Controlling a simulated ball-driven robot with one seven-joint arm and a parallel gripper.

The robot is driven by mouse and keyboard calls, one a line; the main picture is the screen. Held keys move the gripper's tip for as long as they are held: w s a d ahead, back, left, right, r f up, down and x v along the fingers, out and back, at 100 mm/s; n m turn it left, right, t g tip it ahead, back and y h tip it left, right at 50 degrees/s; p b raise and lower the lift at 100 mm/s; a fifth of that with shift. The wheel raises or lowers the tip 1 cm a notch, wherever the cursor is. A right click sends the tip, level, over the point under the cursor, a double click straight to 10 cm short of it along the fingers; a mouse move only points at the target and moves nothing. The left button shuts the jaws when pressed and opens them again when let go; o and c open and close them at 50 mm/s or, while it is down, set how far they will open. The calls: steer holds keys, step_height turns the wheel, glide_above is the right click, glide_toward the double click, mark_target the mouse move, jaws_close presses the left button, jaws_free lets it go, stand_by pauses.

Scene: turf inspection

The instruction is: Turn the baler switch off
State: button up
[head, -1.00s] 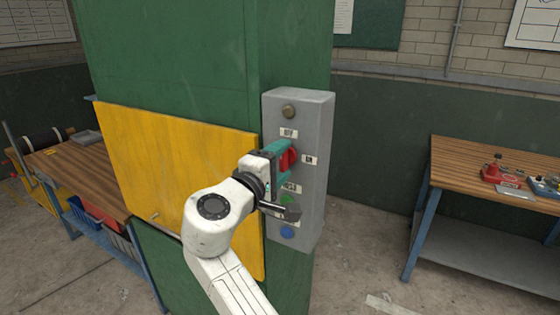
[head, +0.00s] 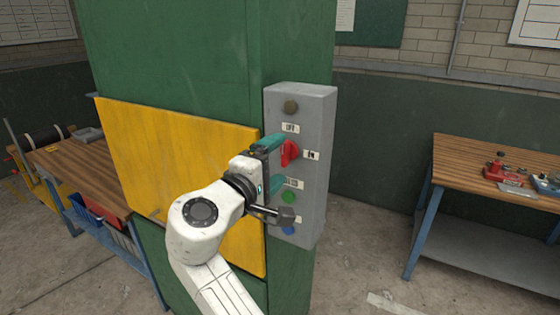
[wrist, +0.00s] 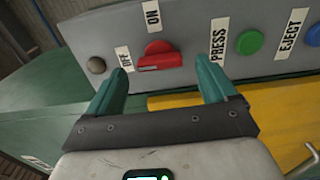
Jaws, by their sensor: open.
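The baler switch is a red rotary knob (head: 289,153) on a grey control box (head: 313,120), with an OFF label above it and an ON label to its right. In the wrist view the red knob (wrist: 160,56) shows its grip bar lying roughly along the line toward the OFF label (wrist: 125,59). My gripper (head: 277,164) is open and empty, in front of the knob and apart from it. In the wrist view its teal fingers (wrist: 162,70) are spread, with the knob beyond the gap between them.
The box also carries a dark round button (head: 291,106), a green button (head: 288,197) and a blue button (head: 288,230). A yellow panel (head: 180,170) covers the green baler's front. Wooden benches stand left (head: 75,170) and right (head: 490,160).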

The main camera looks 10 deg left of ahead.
steer(key=b+v, duration=0.1)
steer(key=v, duration=0.7)
steer(key=shift+b, duration=0.4)
steer(key=s+d+f+m+g, duration=0.2)
steer(key=d+f+g, duration=0.1)
steer(key=d+f, duration=0.6)
steer(key=s+d+f+m+g+y, duration=0.1)
steer(key=s+d+f+m+g, duration=0.15)
steer(key=d+f, duration=0.65)
steer(key=s+d+f+m+g, duration=0.2)
steer(key=d+f+g, duration=0.2)
steer(key=d+f, duration=0.5)
steer(key=s+d+f+m+g+y, duration=0.1)
steer(key=s+d+f+m+g, duration=0.1)
steer(key=s+d+f, duration=0.3)
steer(key=s+d+f+m+g+y, duration=0.1)
steer(key=s+d+f+m+g, duration=0.1)
steer(key=s+f, duration=0.4)
steer(key=s+d+f+m+g+y, duration=0.1)
steer(key=s+d+f+m, duration=0.1)
steer(key=s, duration=0.7)
steer(key=s+d+f+m+g+y, duration=0.1)
steer(key=s+d+f+m+y, duration=0.1)
steer(key=s, duration=0.7)
steer(key=shift+d+f, duration=0.2)
steer(key=shift+d, duration=0.6)
steer(key=shift+m+g, duration=0.25)
